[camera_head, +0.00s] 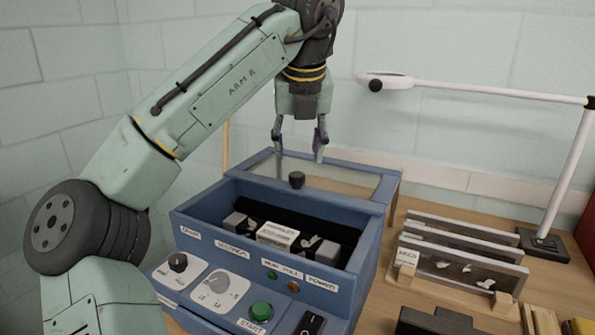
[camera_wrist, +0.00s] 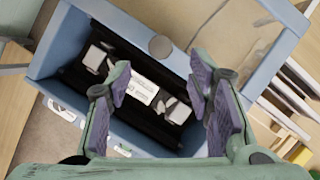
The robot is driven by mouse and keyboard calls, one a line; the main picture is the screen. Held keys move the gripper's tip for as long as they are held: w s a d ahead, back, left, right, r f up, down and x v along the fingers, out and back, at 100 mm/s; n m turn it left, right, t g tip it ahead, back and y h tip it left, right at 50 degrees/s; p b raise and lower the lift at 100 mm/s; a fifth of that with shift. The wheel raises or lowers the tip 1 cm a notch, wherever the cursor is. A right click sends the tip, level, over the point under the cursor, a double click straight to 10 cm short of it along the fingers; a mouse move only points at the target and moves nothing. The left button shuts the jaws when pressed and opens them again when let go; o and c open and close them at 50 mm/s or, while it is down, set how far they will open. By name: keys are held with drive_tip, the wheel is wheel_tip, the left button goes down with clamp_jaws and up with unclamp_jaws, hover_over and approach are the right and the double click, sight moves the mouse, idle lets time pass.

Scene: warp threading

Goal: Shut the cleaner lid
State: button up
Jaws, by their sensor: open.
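The cleaner (camera_head: 362,268) is a blue box with its front chamber open at the top. Its lid (camera_head: 340,176) is a blue-framed clear panel lying behind the opening, with a dark round knob (camera_head: 297,179) near its front edge. In the wrist view the knob (camera_wrist: 160,47) lies just beyond the space between the fingertips, and the lid (camera_wrist: 222,35) extends to the upper right. My gripper (camera_head: 299,146) is open and empty, pointing down above the knob and apart from it. The fingers also show in the wrist view (camera_wrist: 160,72).
A white labelled block (camera_head: 278,234) and grey clamps sit inside the chamber. The front panel carries knobs, a green button (camera_head: 261,311) and a black switch. A wooden rack with metal plates (camera_head: 462,250) and a white lamp (camera_head: 570,165) stand at the right.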

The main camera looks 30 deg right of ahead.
sight(297, 175)
drive_tip(key=x, duration=0.6)
drive_tip(key=shift+w+d+f, duration=0.1)
drive_tip(key=shift+w+f, duration=0.05)
drive_tip(key=shift+f, duration=0.25)
drive_tip(key=shift+c, duration=0.6)
clamp_jaws()
